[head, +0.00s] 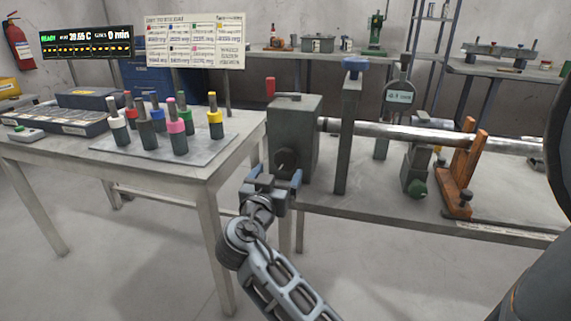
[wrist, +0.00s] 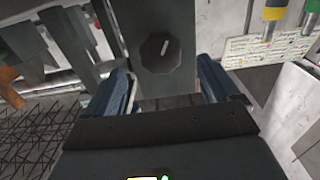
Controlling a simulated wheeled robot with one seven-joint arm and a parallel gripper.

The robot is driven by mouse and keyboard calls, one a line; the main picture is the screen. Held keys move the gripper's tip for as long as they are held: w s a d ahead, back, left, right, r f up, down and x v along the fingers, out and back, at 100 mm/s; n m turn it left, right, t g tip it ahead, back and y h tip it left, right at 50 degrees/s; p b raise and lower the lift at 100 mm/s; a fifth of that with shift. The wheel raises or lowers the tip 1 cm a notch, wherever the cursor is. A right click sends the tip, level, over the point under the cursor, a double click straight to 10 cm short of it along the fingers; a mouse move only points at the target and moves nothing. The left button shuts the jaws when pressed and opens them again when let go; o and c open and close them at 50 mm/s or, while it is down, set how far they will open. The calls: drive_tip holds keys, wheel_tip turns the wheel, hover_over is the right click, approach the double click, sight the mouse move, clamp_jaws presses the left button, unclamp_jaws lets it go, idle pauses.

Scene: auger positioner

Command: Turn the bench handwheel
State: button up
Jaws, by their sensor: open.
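A dark, many-sided knob (head: 287,160) sits on the front face of a grey headstock box (head: 305,130) on the right bench; it looks like the handwheel. In the wrist view the knob (wrist: 158,54) faces me with a short pale mark on it, near upright and tilted slightly right. My gripper (head: 272,180) is open, just in front of and below the knob in the head view. In the wrist view the blue-padded jaws (wrist: 163,76) stand apart on either side below the knob, with nothing between them. Contact does not show.
A long metal shaft (head: 430,135) runs right from the headstock, past a grey post (head: 348,130), a dial gauge (head: 399,97) and an orange stand (head: 463,170). A table (head: 200,165) with several coloured-collar tools stands close left. A red-handled lever (head: 270,87) tops the headstock.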

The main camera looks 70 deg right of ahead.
sight(285, 163)
drive_tip(key=d, duration=0.7)
drive_tip(key=shift+w+d+p, duration=0.2)
drive_tip(key=shift+w+p, duration=0.1)
drive_tip(key=shift+p, duration=0.05)
drive_tip(key=shift+c, duration=0.3)
drive_tip(key=c, duration=1)
drive_tip(key=shift+o, duration=0.2)
drive_tip(key=shift+n, duration=0.5)
drive_tip(key=n+p, duration=0.1)
drive_tip(key=n, duration=0.3)
drive_tip(key=shift+a+r+n, duration=0.1)
drive_tip(key=shift+n, duration=0.3)
drive_tip(key=n+p, duration=0.2)
drive_tip(key=n, duration=0.3)
drive_tip(key=shift+s, duration=0.1)
drive_tip(key=shift+n, duration=0.3)
